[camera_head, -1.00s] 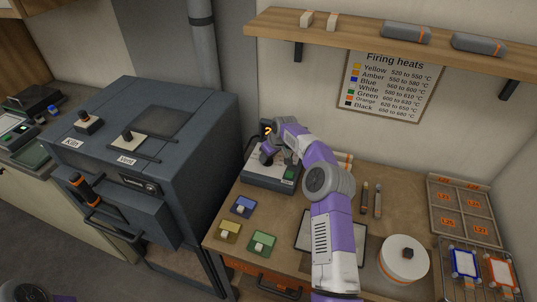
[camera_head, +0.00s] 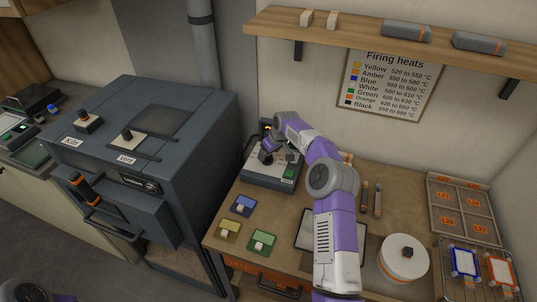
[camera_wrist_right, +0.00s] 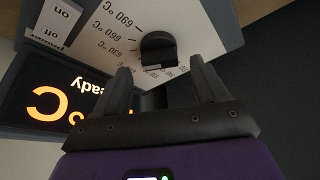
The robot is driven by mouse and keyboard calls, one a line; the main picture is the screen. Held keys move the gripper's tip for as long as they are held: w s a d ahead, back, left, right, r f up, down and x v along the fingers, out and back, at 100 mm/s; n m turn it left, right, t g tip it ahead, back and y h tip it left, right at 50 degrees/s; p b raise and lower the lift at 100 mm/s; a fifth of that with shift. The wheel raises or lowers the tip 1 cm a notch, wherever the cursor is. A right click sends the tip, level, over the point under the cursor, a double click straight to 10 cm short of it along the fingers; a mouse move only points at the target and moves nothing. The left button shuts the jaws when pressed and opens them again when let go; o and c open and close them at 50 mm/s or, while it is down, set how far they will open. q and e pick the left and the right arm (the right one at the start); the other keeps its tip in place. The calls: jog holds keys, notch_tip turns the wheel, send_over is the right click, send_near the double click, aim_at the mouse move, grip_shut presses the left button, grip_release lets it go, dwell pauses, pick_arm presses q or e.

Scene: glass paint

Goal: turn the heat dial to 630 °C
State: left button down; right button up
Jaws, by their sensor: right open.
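The heat control box (camera_head: 268,178) stands at the back left of the bench. In the right wrist view its black dial knob (camera_wrist_right: 158,46) sits on a pale plate (camera_wrist_right: 100,35) with upside-down temperature marks, the readable ones looking like 690, 660 and 630 °C. My right gripper (camera_wrist_right: 160,72) is open, its two fingertips on either side just short of the knob; I cannot tell whether they touch it. The knob's pointer setting is not clear. My left gripper is out of view.
A dark kiln (camera_head: 150,150) stands left of the bench. Blue, yellow and green sample pieces (camera_head: 262,243) lie in front of the box. A white round turntable (camera_head: 403,262) and a rack (camera_head: 480,262) are at the right. A firing heats chart (camera_head: 392,86) hangs behind.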

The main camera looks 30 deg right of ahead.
aim_at(273, 166)
jog(key=v, duration=0.5)
jog(key=shift+s+r, duration=0.1)
jog(key=shift+r, duration=0.2)
